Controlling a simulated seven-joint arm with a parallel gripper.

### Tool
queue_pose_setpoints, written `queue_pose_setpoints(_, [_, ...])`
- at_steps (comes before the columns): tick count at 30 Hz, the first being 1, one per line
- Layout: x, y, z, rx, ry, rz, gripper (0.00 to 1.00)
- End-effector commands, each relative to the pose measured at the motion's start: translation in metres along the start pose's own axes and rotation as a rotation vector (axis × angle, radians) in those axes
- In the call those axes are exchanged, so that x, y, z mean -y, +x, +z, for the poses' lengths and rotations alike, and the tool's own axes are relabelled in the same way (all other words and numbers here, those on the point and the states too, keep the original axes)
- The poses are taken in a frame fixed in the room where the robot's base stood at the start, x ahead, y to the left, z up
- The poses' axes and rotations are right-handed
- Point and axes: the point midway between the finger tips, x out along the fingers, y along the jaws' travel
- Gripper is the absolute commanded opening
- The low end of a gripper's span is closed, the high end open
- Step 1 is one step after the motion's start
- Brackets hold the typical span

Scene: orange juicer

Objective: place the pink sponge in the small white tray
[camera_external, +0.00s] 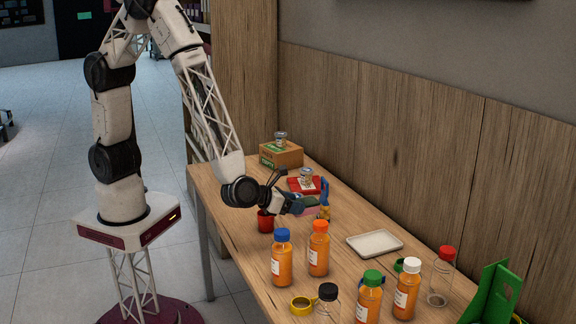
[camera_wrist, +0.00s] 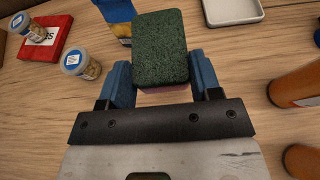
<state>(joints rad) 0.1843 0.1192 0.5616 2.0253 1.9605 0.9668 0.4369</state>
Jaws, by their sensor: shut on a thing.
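The sponge (camera_wrist: 160,48) is between the two blue fingers of my gripper (camera_wrist: 162,85) in the wrist view, with its dark green face towards the camera and a thin pink edge below. In the external view my gripper (camera_external: 308,204) is shut on the sponge, whose pink side (camera_external: 311,211) shows, above the table. The small white tray (camera_external: 375,243) lies on the table to the right of my gripper. It looks empty in the part that shows. It also shows at the top of the wrist view (camera_wrist: 233,11), cut off by the edge.
Several orange juice bottles (camera_external: 318,254) stand in front of the tray. A clear red-capped bottle (camera_external: 441,280) and green stand (camera_external: 492,294) are to the right. A red cup (camera_external: 265,221) is near my gripper. A red box (camera_external: 304,185) and cardboard box (camera_external: 281,155) stand farther back.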

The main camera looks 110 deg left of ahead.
Motion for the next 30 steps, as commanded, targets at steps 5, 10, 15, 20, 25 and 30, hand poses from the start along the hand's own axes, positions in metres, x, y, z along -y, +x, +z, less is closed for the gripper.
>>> queue_pose_setpoints(5, [0.000, 0.004, -0.009, 0.000, 0.000, 0.000, 0.37])
queue_pose_setpoints(10, [0.000, 0.004, -0.009, 0.001, -0.001, 0.000, 0.37])
queue_pose_setpoints(15, [0.000, 0.004, -0.009, 0.001, -0.001, 0.000, 0.37])
queue_pose_setpoints(20, [0.004, 0.007, -0.008, 0.001, -0.001, 0.000, 0.37])
queue_pose_setpoints(25, [0.014, 0.018, -0.006, 0.000, -0.001, 0.001, 0.37])
queue_pose_setpoints(30, [0.030, 0.035, -0.002, 0.000, 0.000, 0.001, 0.37])
